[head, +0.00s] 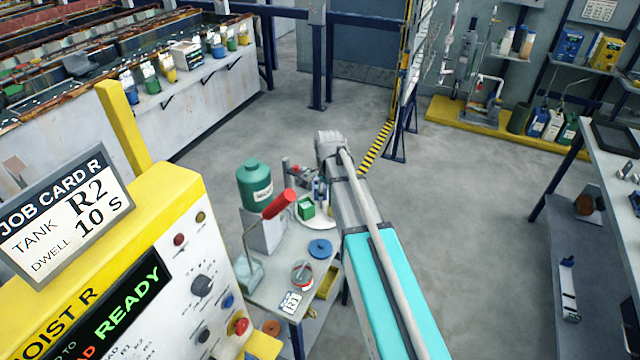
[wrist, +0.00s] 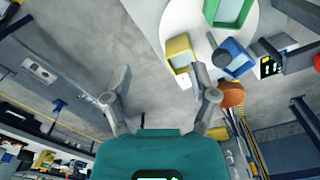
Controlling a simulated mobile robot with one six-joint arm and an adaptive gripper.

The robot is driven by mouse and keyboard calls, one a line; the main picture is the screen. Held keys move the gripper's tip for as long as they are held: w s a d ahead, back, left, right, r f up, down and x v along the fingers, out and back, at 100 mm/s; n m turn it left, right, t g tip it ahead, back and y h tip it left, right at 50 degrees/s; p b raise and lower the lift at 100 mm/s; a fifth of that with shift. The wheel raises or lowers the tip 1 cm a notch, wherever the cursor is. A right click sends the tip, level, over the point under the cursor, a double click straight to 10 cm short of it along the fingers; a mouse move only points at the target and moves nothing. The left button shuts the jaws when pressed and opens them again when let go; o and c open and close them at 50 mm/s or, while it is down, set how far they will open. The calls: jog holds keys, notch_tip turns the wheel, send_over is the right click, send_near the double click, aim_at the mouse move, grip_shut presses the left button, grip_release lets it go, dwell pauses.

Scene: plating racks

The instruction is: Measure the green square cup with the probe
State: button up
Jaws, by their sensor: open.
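The green square cup (wrist: 228,10) stands on a white round plate (wrist: 188,18) at the top of the wrist view, cut by the frame edge. It also shows in the head view (head: 306,209) on the small table, left of my arm. My gripper (wrist: 160,72) is open, with nothing between its fingers. The cup is beyond the fingertips, up and to the right. My gripper cannot be made out in the head view.
A yellow square cup (wrist: 180,56) and a blue square cup (wrist: 232,57) are near the right finger. The small table (head: 268,292) also bears a green bottle (head: 255,185) and a blue disc (head: 320,247).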

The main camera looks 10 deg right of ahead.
aim_at(321, 200)
jog(key=w+r+m+p, duration=0.4)
jog(key=w+m, duration=0.3)
jog(key=w, duration=0.3)
jog(key=shift+w+r, duration=0.3)
jog(key=shift+r, duration=0.15)
jog(key=shift+f, duration=0.2)
notch_tip(321, 200, down, 13)
jog(key=b, duration=1.3)
jog(key=shift+f+b, duration=0.2)
jog(key=shift+b, duration=0.2)
grip_shut()
